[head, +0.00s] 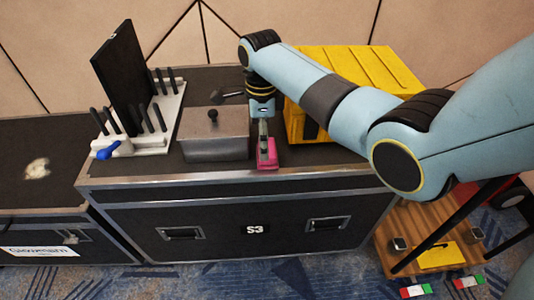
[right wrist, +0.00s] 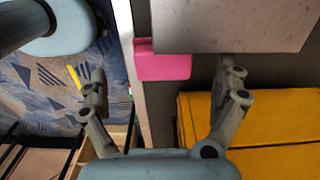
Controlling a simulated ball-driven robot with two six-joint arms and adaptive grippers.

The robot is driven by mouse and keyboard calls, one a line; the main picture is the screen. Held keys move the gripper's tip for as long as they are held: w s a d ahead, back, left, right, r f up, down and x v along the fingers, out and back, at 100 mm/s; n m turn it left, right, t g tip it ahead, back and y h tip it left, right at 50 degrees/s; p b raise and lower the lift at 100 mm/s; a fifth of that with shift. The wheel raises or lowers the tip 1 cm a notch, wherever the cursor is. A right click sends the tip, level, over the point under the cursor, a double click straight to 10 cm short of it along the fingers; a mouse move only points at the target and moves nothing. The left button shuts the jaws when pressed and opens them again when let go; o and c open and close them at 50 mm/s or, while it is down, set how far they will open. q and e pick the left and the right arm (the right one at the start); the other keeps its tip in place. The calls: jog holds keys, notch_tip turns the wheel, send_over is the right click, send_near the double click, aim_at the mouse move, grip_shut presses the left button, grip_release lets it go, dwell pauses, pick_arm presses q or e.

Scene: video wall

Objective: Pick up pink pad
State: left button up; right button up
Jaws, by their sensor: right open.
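The pink pad (head: 268,158) lies on the dark case top near its front edge, just right of the grey metal box. In the right wrist view the pink pad (right wrist: 165,68) shows beside the metal box, which covers part of it. My right gripper (head: 263,132) points down at the pad in the head view. In the right wrist view the right gripper (right wrist: 162,84) has its fingers spread wide, with the pad between and beyond them and nothing held. Whether the fingertips touch anything is unclear. My left gripper is out of view.
The grey metal box (head: 213,135) with a black knob stands left of the pad. A yellow case (head: 350,70) is behind right. A white rack (head: 160,130) with black pegs and a black panel stands left. The case's front edge (head: 230,181) is close to the pad.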

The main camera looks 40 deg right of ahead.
notch_tip(320, 180, down, 5)
jog(key=shift+w+d+f+b, duration=0.1)
jog(key=shift+w+d+b, duration=0.05)
jog(key=shift+b, duration=0.5)
jog(key=c, duration=1.2)
